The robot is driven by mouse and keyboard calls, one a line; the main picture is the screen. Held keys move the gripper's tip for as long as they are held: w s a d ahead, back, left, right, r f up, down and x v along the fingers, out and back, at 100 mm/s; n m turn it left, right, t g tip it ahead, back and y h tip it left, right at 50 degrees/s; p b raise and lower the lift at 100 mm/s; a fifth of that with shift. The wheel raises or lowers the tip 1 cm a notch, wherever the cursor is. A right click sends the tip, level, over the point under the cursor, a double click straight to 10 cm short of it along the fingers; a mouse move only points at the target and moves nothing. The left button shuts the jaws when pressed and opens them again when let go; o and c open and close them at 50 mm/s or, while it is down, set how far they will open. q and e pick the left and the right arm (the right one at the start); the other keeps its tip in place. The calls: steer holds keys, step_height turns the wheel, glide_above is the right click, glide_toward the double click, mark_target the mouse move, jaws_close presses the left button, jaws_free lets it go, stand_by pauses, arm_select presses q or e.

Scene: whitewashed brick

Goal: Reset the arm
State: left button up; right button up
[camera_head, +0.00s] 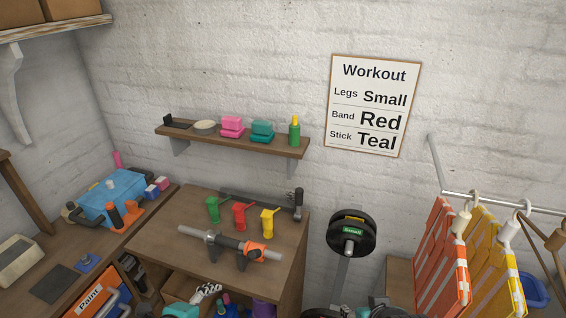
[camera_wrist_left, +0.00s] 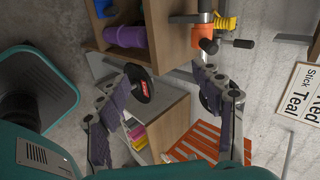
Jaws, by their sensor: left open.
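My left gripper (camera_wrist_left: 168,76) shows in the left wrist view with its two fingers spread wide apart. It is open and nothing is held between the fingers. Behind the fingers are a dark round weight with a red label (camera_wrist_left: 146,86) and the wooden cabinet side (camera_wrist_left: 165,30). I cannot make out the left gripper clearly in the head view. My right gripper is not in view.
A workbench (camera_head: 160,232) holds a bar on a stand (camera_head: 226,243) and green, red and yellow handled pieces. A wall shelf (camera_head: 280,144), a Workout sign (camera_head: 372,106), a green-labelled weight (camera_head: 351,233) and hanging orange (camera_head: 440,260) and yellow (camera_head: 485,250) striped pieces surround it.

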arm_select(q)
steer(key=f+n+y+b, duration=0.1)
steer(key=n, duration=0.5)
steer(key=a+f+n+g+b, duration=0.1)
steer(key=n, duration=0.6)
steer(key=f+n+y+b, duration=0.1)
steer(key=n, duration=0.6)
steer(key=shift+s+a+f+g+y, duration=0.1)
steer(key=shift+a+f+g+y, duration=0.15)
steer(key=shift+g+y, duration=0.05)
stand_by(1.0)
